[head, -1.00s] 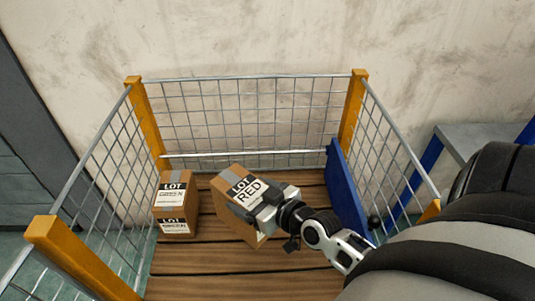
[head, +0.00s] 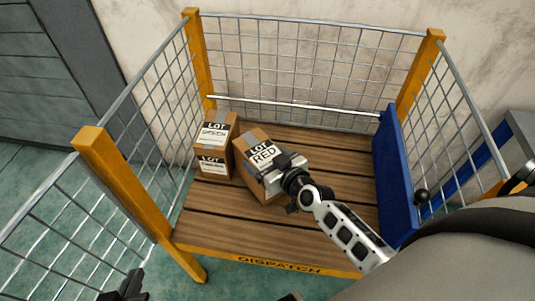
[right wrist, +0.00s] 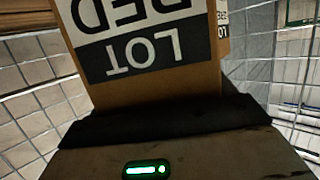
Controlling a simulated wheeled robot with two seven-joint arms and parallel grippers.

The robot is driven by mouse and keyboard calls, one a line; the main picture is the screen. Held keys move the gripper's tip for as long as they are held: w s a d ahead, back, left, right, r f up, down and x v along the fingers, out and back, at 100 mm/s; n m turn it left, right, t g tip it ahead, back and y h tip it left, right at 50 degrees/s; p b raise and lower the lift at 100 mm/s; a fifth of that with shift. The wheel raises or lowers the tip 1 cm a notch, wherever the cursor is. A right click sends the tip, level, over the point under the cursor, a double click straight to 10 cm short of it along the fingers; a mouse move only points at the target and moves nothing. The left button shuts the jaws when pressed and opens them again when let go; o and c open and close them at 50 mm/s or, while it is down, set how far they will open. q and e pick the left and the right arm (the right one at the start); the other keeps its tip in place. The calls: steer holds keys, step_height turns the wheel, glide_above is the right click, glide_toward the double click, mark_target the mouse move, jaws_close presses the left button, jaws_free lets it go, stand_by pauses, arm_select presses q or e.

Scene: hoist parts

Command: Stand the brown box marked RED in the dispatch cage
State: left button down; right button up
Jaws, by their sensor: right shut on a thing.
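The brown box marked RED (head: 250,168) is inside the dispatch cage (head: 286,264), just right of the box marked GREEN (head: 213,143). It is turned and looks slightly tilted against that box. I cannot tell whether its base rests on the wooden deck. My right gripper (head: 284,166) is shut on its right side; its fingertips are mostly hidden. The RED box (right wrist: 150,85) fills the upper middle of the right wrist view, its label upside down. My left gripper (head: 123,292) shows only as a dark piece at the bottom edge, outside the cage.
The cage has mesh sides and yellow posts (head: 119,178). A blue panel (head: 396,175) with a black knob (head: 421,195) stands at its right side. The deck is bare in front of the boxes and to the right, under my right arm.

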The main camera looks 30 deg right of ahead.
steer(key=shift+w+r, duration=0.15)
steer(key=shift+r, duration=0.05)
steer(key=o, duration=2)
steer(key=shift+f, duration=0.25)
steer(key=shift+c, duration=0.2)
steer(key=shift+s+r, duration=0.15)
steer(key=shift+s, duration=0.1)
steer(key=p+v, duration=0.2)
steer(key=v, duration=0.9)
steer(key=s+a+r+g+y, duration=0.1)
steer(key=s+a+r+g, duration=0.1)
steer(key=s+a, duration=0.4)
steer(key=a+g, duration=0.1)
steer(key=a, duration=0.3)
steer(key=shift+s+a+r+y, duration=0.25)
steer(key=shift+s+y, duration=0.15)
